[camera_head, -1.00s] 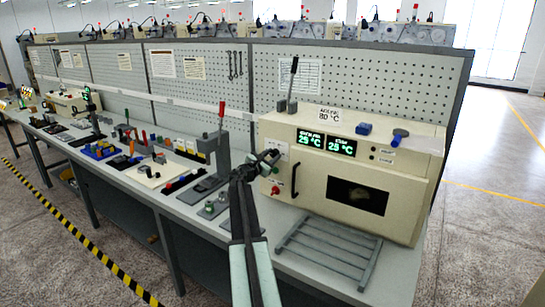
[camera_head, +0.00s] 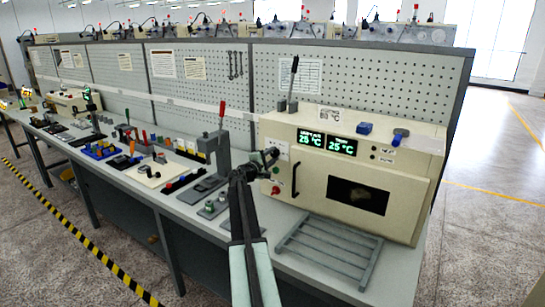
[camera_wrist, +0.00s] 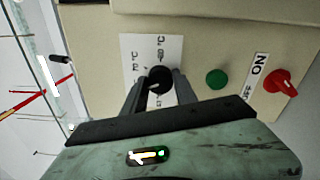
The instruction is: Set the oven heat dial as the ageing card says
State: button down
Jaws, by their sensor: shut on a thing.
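The oven (camera_head: 405,205) is a cream box on the right end of the bench. Its black heat dial (camera_wrist: 158,78) sits on a white scale plate (camera_wrist: 133,46) in the wrist view, with °C marks partly covered. The dial's exact setting cannot be read. My gripper (camera_head: 268,157) is at the oven's left front; in the wrist view its fingers (camera_wrist: 158,84) are shut on the dial from both sides. The ageing card (camera_head: 331,114) stands on the oven top and appears to read 80 °C. Two green displays (camera_head: 326,142) each show 25 °C.
In the wrist view a green button (camera_wrist: 217,79) and a red switch (camera_wrist: 281,83) marked ON lie right of the dial. A black door handle (camera_head: 296,180) juts from the oven front. A wire rack (camera_head: 330,250) lies before it. A red-handled press (camera_head: 221,135) stands left.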

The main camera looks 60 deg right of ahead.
jog(key=m, duration=0.5)
jog(key=shift+s+f+m, duration=0.1)
jog(key=shift+m, duration=0.3)
jog(key=m, duration=1.2)
jog(key=shift+g, duration=0.3)
jog(key=m, duration=0.5)
jog(key=shift+m, duration=0.3)
jog(key=c, duration=1)
grip_release()
jog(key=shift+o, duration=0.2)
jog(key=shift+a, duration=0.1)
